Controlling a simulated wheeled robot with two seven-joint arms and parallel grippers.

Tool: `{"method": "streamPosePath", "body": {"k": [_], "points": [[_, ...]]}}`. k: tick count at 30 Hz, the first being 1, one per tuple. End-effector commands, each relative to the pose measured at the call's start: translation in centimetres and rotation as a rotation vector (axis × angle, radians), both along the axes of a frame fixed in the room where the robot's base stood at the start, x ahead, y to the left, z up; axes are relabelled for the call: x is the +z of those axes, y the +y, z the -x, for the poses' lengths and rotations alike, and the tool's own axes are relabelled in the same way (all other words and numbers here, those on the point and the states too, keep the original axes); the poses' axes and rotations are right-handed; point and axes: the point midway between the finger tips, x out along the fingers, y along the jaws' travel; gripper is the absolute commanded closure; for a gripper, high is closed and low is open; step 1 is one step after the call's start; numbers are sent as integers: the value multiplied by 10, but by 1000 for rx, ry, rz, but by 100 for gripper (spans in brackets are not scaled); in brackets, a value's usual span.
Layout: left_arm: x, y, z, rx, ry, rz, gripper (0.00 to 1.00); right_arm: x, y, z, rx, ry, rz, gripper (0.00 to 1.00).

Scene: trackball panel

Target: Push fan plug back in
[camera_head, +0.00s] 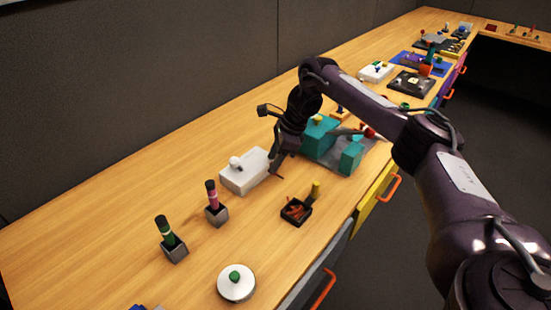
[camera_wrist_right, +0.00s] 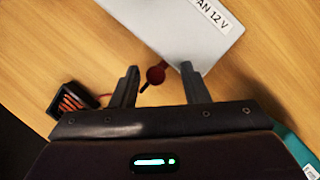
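The white box (camera_head: 247,172) with a pale knob on top stands on the wooden bench in the head view. In the right wrist view a pale box (camera_wrist_right: 185,28) carries a label reading "AN 12 V", its start cut off. A dark red round plug (camera_wrist_right: 156,75) with a thin dark pin lies by the box's edge, between my fingers in the picture. I cannot tell its height relative to them. My right gripper (camera_wrist_right: 160,86) is open, with nothing visibly clamped. In the head view it (camera_head: 277,160) hangs beside the white box's right end. My left gripper is not in view.
A black tray (camera_head: 284,212) with reddish pieces sits in front of the white box. A teal block (camera_head: 350,157) stands right of my gripper. Two dark holders with green (camera_head: 175,250) and pink (camera_head: 217,214) handled items and a round white disc (camera_head: 237,289) stand left and nearer.

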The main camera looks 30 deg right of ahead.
Motion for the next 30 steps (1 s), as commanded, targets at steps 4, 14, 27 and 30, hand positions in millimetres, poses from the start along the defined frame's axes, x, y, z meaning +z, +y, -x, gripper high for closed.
{"method": "streamPosePath", "body": {"k": [4,14,27,30], "points": [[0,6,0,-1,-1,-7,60,-1,0,1,1,3,1,59],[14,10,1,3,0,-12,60,35,-13,5,1,-1,4,59],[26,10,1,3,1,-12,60,72,-27,13,1,3,1,59],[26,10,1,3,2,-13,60,71,-27,13,1,2,0,59]]}}
